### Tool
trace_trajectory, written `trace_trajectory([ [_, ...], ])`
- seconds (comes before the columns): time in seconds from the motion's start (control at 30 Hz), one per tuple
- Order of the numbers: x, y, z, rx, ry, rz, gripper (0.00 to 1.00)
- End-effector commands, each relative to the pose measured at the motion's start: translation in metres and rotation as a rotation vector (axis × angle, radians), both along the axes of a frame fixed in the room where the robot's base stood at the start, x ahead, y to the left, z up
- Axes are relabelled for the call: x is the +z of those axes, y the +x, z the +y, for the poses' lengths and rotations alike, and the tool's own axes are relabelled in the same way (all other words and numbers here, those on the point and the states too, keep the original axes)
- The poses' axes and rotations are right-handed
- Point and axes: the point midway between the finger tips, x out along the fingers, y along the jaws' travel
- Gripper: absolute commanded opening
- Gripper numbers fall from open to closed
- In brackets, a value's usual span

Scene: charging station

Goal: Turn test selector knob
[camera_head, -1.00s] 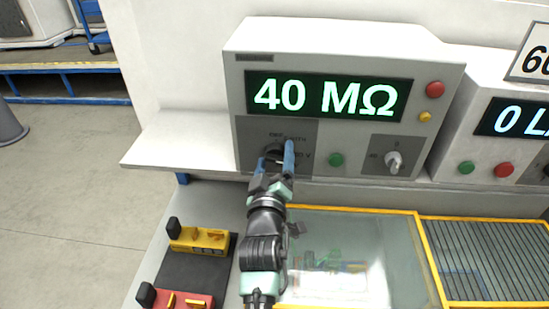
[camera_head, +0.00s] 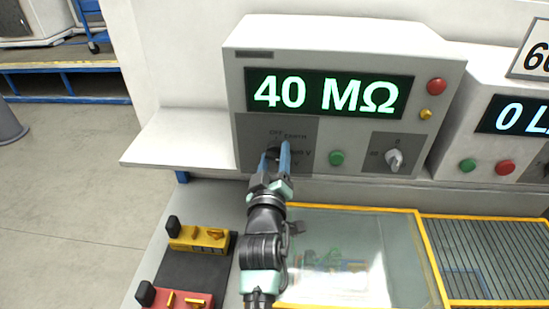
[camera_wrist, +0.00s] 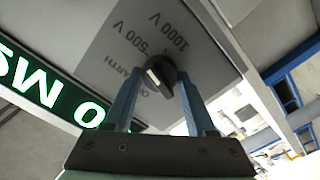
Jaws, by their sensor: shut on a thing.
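The test selector knob (camera_wrist: 161,76) is black with a pale pointer mark. It sits on a grey plate lettered OFF, EARTH, 500 V and 1000 V. In the wrist view the mark lies on the side of the EARTH and 500 V lettering; the exact setting is unclear. My gripper (camera_head: 274,156) has its blue fingers on either side of the knob and is shut on it. In the head view the fingers hide most of the knob. The test unit (camera_head: 350,50) carries this plate, and its green display (camera_head: 328,95) reads 40 MΩ.
A green button (camera_head: 336,158) and a second grey knob (camera_head: 394,158) are right of my gripper. A red button (camera_head: 437,86) is higher up. A yellow-framed clear panel (camera_head: 335,250) lies below. Yellow (camera_head: 198,239) and red (camera_head: 182,300) blocks sit at lower left.

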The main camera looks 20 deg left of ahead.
Motion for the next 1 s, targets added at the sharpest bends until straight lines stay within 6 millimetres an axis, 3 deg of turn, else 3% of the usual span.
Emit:
trace_trajectory([
  [1.0,-0.0019,0.0002,-0.0004,0.000,0.723,0.209,0.00],
])
